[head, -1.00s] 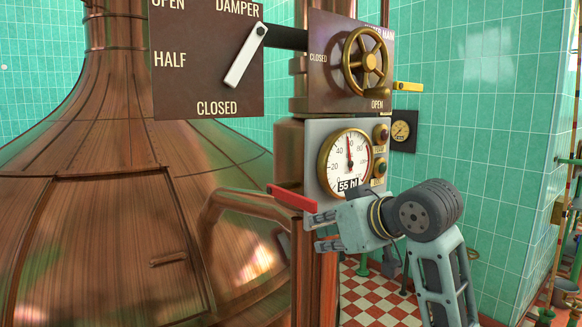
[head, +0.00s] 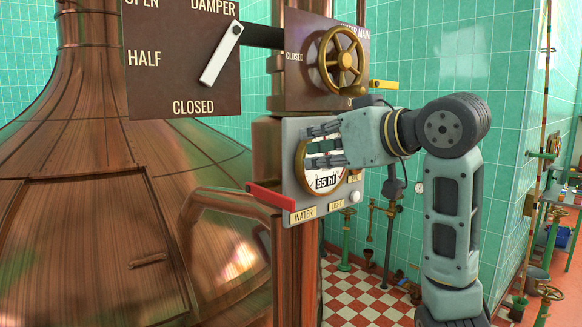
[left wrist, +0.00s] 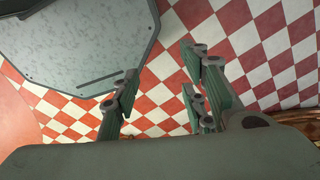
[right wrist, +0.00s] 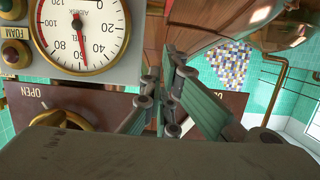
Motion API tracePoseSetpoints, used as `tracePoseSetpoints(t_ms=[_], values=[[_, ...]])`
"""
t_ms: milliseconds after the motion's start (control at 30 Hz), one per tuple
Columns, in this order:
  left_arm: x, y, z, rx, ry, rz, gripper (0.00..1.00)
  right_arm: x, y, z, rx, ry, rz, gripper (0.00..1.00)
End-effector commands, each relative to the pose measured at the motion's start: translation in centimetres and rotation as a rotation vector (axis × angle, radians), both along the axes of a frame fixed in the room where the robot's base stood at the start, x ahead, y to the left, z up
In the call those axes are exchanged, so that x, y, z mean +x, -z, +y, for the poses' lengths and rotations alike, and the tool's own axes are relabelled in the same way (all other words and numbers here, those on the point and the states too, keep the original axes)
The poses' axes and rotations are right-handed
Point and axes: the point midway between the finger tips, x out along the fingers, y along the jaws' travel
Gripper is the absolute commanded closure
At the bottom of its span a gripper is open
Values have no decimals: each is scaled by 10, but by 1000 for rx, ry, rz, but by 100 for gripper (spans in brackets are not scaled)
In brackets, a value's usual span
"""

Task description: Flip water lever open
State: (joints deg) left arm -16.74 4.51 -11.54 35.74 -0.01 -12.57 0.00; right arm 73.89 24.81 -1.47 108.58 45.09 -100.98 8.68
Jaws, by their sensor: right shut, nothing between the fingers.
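The red water lever (head: 270,196) sticks out to the left from the lower edge of the grey gauge panel (head: 292,130), beside its WATER label (head: 302,214). My right gripper (head: 322,145) is shut and empty. It is in front of the round gauge in the head view, above and to the right of the lever, apart from it. In the right wrist view its fingertips (right wrist: 160,95) come together below the gauge dial (right wrist: 80,30); I cannot make out the lever there. My left gripper (left wrist: 158,85) is open and empty above the checkered floor, out of the head view.
A large copper kettle (head: 70,200) fills the left. The damper plate (head: 180,70) and the water main plate with its brass handwheel (head: 342,60) are above the gauge panel. A copper pipe (head: 230,205) runs close below the lever. The checkered floor (head: 365,300) lies below.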

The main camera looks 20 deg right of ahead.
Motion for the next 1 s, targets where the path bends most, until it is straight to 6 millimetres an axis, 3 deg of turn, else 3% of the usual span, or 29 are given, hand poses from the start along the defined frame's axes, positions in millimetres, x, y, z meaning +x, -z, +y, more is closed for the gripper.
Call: tracePoseSetpoints(t_ms=[167, 533, 700, 1000], values=[[-2, -15, 0, 0, 0, 2, 60, 21, 4, 9, 1, -2, 7, 100], [-10, -55, 2, 3, -1, 14, 60, 92, 24, 35, 0, -1, 8, 100], [-10, -62, 3, 4, -1, 13, 60, 89, 49, 33, 0, -1, 6, 100], [-10, -67, 4, 5, -1, 13, 60, 89, 64, 33, 0, -1, 2, 100]])
